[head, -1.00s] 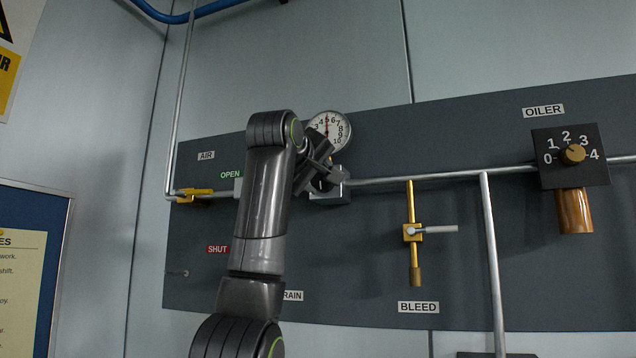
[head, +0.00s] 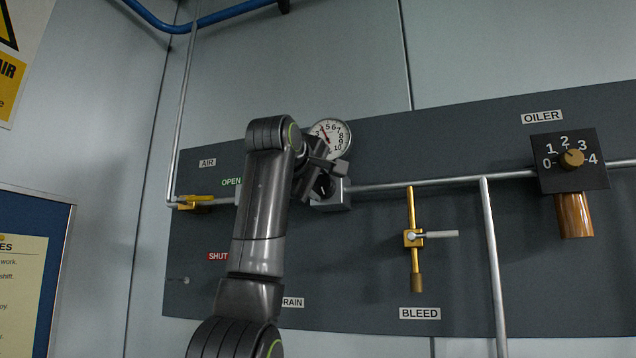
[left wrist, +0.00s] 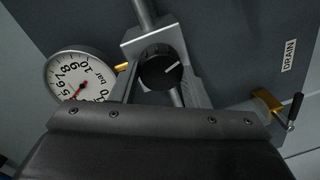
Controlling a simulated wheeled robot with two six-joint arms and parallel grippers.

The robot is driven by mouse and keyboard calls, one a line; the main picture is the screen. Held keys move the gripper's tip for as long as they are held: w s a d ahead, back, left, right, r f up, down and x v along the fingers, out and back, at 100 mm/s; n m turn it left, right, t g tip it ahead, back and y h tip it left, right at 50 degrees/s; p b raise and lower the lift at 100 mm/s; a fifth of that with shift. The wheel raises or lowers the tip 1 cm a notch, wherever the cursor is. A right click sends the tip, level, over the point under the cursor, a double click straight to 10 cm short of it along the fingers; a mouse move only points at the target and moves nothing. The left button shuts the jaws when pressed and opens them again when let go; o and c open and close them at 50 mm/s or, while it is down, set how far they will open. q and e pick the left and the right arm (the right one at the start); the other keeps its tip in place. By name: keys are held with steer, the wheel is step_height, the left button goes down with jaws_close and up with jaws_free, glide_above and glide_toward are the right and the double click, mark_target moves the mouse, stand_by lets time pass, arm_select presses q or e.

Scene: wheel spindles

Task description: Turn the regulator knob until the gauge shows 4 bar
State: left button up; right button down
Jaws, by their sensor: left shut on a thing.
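The round white gauge (head: 331,139) sits on the dark panel above the regulator. Its red needle leans up and left, at about 4; the gauge also shows turned in the left wrist view (left wrist: 79,80). The black regulator knob (left wrist: 160,68) has a white pointer line and sits on a grey block (head: 334,199). My left gripper (head: 322,181) is shut on the knob, its fingers on either side of it. My arm and gripper partly cover the knob and block in the head view. My right gripper is not in view.
A yellow air valve (head: 195,202) is left of my arm. A brass bleed valve (head: 414,238) and an oiler (head: 571,158) are to the right. A grey pipe (head: 440,184) runs right from the regulator.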

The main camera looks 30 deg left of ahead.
arm_select(q)
steer(key=o, duration=1)
steer(key=shift+c, duration=0.2)
steer(key=shift+s, duration=0.1)
steer(key=shift+s, duration=0.25)
steer(key=b+v, duration=0.7)
steer(key=v, duration=1)
